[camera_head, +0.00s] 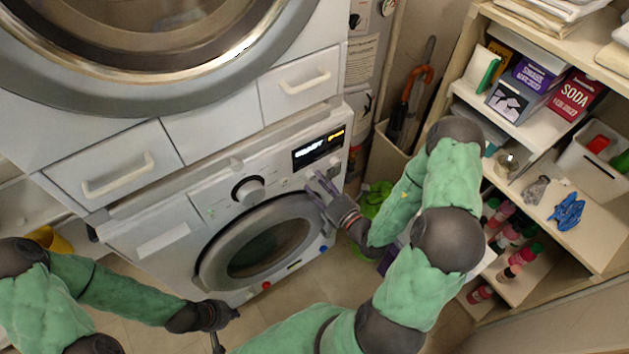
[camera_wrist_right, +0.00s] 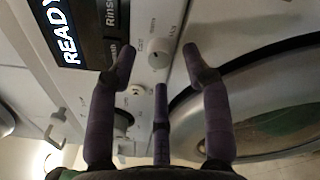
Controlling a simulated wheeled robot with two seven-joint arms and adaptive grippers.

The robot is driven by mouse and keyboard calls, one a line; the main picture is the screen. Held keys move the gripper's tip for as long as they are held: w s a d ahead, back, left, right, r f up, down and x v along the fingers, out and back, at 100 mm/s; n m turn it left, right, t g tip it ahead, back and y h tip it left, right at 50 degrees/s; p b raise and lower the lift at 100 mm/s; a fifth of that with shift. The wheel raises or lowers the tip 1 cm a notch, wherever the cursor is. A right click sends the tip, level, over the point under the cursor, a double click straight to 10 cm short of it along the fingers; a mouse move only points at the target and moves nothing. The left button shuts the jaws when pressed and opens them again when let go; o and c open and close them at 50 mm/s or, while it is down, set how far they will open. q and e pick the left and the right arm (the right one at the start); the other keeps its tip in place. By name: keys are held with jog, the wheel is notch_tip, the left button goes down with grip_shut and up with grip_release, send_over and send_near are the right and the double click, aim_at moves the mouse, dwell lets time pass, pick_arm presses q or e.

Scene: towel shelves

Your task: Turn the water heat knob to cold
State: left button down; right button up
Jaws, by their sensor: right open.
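A small pale round knob (camera_wrist_right: 159,55) sits on the washer's control panel in the right wrist view, with small lettering beside it. I take it for the water heat knob; the lettering is too blurred to read its setting surely. My right gripper (camera_wrist_right: 157,72) is open, its purple-grey fingers pointing at the panel on either side of this knob. No finger clearly touches it. In the head view the right gripper (camera_head: 318,185) is at the panel below the lit display and hides part of the panel. My left gripper (camera_head: 216,328) hangs low, away from the washer; its opening is unclear.
The washer (camera_head: 160,235) has a large dial (camera_head: 248,190), a lit display (camera_head: 319,148) reading READY in the wrist view, and a round door (camera_head: 270,240) below. A second small knob (camera_wrist_right: 136,90) is near the fingers. Shelves (camera_head: 595,245) stand at right.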

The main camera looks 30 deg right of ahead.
jog(key=shift+w+a, duration=0.15)
jog(key=shift+w, duration=0.95)
